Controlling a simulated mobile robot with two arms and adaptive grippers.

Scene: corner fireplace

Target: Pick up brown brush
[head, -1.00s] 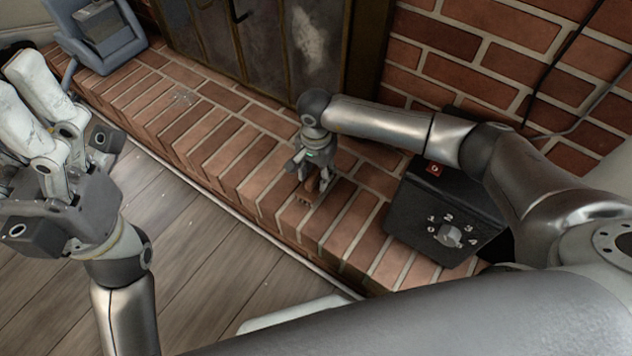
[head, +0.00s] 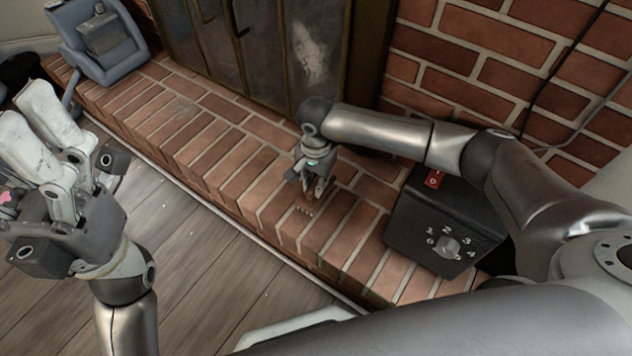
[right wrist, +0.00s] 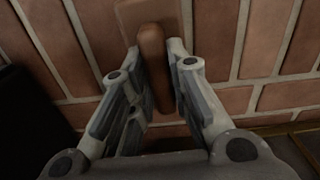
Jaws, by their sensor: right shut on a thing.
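The brown brush (right wrist: 152,62) has a rounded handle on a flat brown block in the right wrist view. In the head view only a small part of it (head: 305,208) shows below my right gripper, low over the brick hearth. My right gripper (head: 314,190) points down and is shut on the brush handle, with one finger on each side in the right wrist view (right wrist: 153,68). I cannot tell whether the brush still touches the bricks. My left gripper (head: 24,108) is open and empty at the left, away from the brush.
The brick hearth (head: 225,160) runs along the dark metal fireplace doors (head: 255,50). A black box with a numbered dial (head: 430,225) stands just right of my right gripper. A blue-grey object (head: 97,45) stands at the far left end. Wooden floor (head: 190,255) lies in front.

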